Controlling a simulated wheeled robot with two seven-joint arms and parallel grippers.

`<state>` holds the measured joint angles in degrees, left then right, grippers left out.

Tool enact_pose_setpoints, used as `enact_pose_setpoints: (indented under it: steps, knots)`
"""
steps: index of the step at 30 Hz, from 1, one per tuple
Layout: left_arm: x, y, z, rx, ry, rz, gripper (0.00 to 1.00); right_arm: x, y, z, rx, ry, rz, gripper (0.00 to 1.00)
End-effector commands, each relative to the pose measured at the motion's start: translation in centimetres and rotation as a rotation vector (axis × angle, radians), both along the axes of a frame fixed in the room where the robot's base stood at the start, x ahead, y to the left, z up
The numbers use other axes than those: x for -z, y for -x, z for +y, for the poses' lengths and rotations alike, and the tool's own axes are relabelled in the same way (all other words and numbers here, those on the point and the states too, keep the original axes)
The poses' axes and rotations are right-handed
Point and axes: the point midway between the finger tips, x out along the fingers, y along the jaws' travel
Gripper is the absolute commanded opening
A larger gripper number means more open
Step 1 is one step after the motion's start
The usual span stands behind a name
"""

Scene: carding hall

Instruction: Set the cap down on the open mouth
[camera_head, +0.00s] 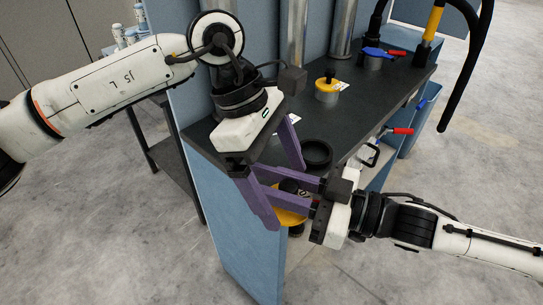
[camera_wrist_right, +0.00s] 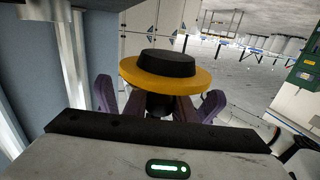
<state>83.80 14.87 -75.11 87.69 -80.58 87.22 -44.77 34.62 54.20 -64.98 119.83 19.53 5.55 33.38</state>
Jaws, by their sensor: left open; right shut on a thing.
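A yellow cap (camera_head: 290,217) with a dark knob and a dark plug hangs in front of the bench's near end. It also shows in the right wrist view as a yellow disc (camera_wrist_right: 203,80) with a black round part. My right gripper (camera_head: 275,183) is shut on its knob; the purple fingers partly hide it. A round black open mouth (camera_head: 328,161) is at the near end of the bench top, behind and above the cap in the picture, apart from it. My left gripper (camera_head: 286,197) is open and empty, its fingers overlapping the right gripper's in view.
The dark bench top (camera_head: 380,100) carries another yellow cap with a black knob (camera_head: 327,84) on a metal can. A blue-handled and red-handled item (camera_head: 375,53) lies farther back. Metal columns (camera_head: 294,35) stand along the left.

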Motion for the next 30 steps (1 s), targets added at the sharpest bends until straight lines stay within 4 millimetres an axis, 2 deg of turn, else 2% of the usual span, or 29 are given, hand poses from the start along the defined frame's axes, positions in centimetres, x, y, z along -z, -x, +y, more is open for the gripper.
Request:
enact_pose_setpoints:
  steps: [6,16,24,25,28,30]
  knots:
    - [1.8,0.4,-0.7,0.000,0.000,0.001,0.90,-0.1,0.0,0.0,-0.001,-0.001,-0.002,0.00]
    - [2.0,0.4,-0.8,0.000,0.001,0.000,0.90,-0.1,0.0,0.0,-0.001,0.000,-0.001,0.00]
    - [2.0,0.4,-0.8,0.000,0.001,0.000,0.44,-0.1,0.0,0.0,0.000,0.000,-0.001,0.00]
    - [2.0,0.4,-0.8,0.000,0.002,0.000,0.42,-0.1,0.0,0.0,0.000,0.000,-0.001,0.25]
    - [2.0,0.4,-0.8,0.000,0.002,0.000,0.42,-0.1,0.0,0.0,0.000,0.000,-0.001,0.42]
    - [2.0,0.4,-0.8,-0.001,0.003,-0.001,0.42,-0.1,0.0,0.0,0.000,0.000,-0.001,0.45]
